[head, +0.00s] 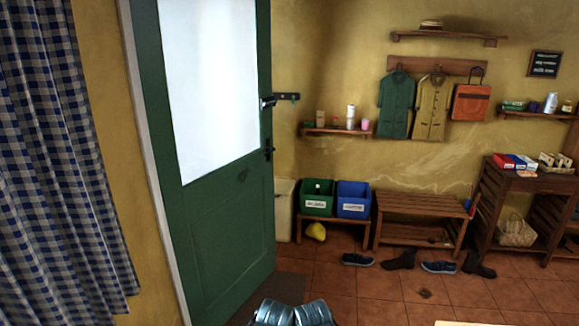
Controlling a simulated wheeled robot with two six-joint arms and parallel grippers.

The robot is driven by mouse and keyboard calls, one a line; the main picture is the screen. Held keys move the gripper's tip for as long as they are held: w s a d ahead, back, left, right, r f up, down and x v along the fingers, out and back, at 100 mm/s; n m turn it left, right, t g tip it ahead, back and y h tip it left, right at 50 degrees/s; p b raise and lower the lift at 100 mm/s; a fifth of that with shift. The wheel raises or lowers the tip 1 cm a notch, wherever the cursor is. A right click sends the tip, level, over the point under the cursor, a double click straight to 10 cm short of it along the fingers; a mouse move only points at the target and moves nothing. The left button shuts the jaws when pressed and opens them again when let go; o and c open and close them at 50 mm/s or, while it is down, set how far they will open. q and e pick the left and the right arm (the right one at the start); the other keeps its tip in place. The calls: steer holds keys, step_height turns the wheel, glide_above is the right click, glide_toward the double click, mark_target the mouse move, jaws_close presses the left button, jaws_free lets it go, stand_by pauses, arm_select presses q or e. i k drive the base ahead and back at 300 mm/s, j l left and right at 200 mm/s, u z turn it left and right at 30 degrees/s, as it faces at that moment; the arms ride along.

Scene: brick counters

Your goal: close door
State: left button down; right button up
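A green door (228,236) with a large bright window pane (208,85) stands at the left of the head view. Its left side is by a pale frame (150,180), and its right edge stands free in front of the back wall. The door looks swung open into the room. A dark handle (268,150) sits near the right edge, with another dark fitting (268,102) above it.
A checked curtain (60,150) hangs at the far left. Right of the door are a green bin (317,205) and a blue bin (353,208) on a low stand, a wooden bench (420,206) and several shoes. The tiled floor (385,290) in front is mostly clear.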

mark_target(222, 226)
steer(key=i, duration=3)
steer(key=z, duration=0.25)
